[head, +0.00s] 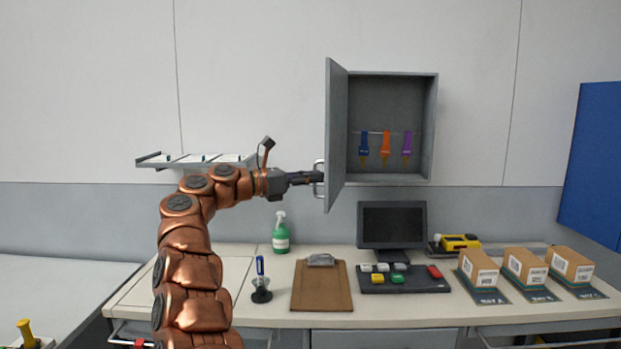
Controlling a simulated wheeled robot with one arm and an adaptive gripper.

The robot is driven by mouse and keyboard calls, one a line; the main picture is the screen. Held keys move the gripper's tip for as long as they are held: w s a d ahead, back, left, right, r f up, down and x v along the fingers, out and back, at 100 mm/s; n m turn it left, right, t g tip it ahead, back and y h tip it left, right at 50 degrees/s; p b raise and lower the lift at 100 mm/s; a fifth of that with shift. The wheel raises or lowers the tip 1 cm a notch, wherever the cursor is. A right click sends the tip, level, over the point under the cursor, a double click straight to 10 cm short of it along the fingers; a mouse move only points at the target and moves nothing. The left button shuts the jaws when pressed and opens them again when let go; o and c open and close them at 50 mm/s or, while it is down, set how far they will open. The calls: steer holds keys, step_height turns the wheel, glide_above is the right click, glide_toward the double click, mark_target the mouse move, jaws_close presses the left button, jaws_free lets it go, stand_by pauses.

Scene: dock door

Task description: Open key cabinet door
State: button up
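The grey key cabinet (434,130) hangs on the wall above the desk. Its door (336,135) is hinged at the left and stands wide open, swung out toward me. Inside, a blue key tag (364,147), an orange key tag (385,147) and a purple key tag (407,146) hang from a rail. My gripper (316,178) is at the pale door handle (318,166) on the door's outer face, low on its left side. The fingertips overlap the handle, and I cannot tell whether they are closed on it.
A wall shelf (170,161) is behind my arm. Below, the desk holds a green spray bottle (281,235), a clipboard (322,286), a monitor (392,226), a button panel (420,284), a yellow device (459,242) and three cardboard boxes (525,266). The air right of the cabinet is free.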

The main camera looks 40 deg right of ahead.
steer(key=shift+o, duration=0.9)
steer(key=shift+d+f, duration=0.1)
steer(key=shift+d, duration=0.25)
steer(key=shift+o, duration=1.3)
steer(key=shift+a, duration=0.35)
steer(key=v, duration=1.1)
steer(key=shift+w+a, duration=0.2)
steer(key=shift+a, duration=0.15)
